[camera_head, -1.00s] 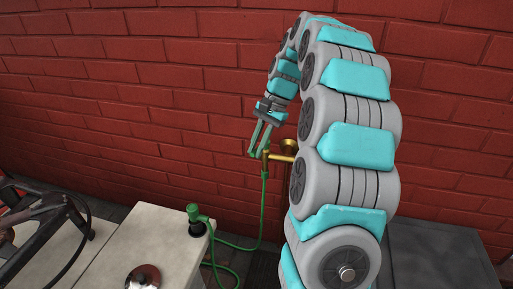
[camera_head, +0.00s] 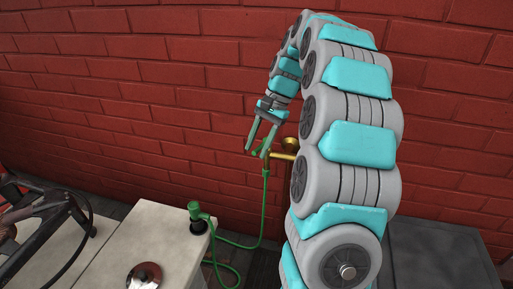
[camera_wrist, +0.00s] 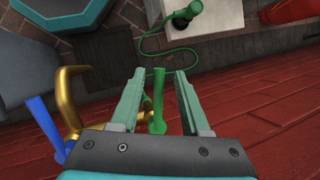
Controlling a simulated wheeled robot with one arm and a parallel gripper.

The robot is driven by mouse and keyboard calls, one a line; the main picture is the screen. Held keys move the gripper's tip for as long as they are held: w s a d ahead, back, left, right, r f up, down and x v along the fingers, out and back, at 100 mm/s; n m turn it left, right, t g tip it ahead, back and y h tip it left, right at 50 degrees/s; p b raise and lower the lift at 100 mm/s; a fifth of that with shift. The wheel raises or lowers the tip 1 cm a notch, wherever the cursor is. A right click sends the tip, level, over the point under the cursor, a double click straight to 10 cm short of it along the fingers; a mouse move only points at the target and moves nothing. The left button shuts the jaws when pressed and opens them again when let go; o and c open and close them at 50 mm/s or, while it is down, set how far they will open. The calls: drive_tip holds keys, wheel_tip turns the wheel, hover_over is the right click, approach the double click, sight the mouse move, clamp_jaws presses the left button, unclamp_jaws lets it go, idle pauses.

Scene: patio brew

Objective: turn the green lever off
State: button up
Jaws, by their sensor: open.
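The green lever (camera_wrist: 158,98) shows in the wrist view as an upright green bar between my two fingers, with a gap visible on each side. My gripper (camera_wrist: 160,73) is open around it and holds nothing. In the head view my gripper (camera_head: 257,151) points down at the brass tap (camera_head: 284,157) by the brick wall, and the green lever cannot be told apart from the fingers there. The curved brass pipe (camera_wrist: 73,88) is left of my fingers in the wrist view.
A blue lever (camera_wrist: 43,124) is at the left in the wrist view. A green hose (camera_head: 265,195) hangs from the tap and runs to a green fitting (camera_head: 196,212) on the pale counter (camera_head: 160,235). The red brick wall (camera_head: 160,110) is close behind.

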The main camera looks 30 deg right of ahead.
drive_tip(key=r, duration=0.2)
drive_tip(key=s+a+r, duration=0.1)
drive_tip(key=shift+r, duration=0.3)
drive_tip(key=s+a+b, duration=0.1)
drive_tip(key=s+a, duration=0.1)
drive_tip(key=s, duration=0.5)
drive_tip(key=s+a+r+b, duration=0.1)
drive_tip(key=s+a, duration=0.1)
drive_tip(key=s, duration=0.6)
drive_tip(key=shift+s+r, duration=0.15)
drive_tip(key=shift+s, duration=0.05)
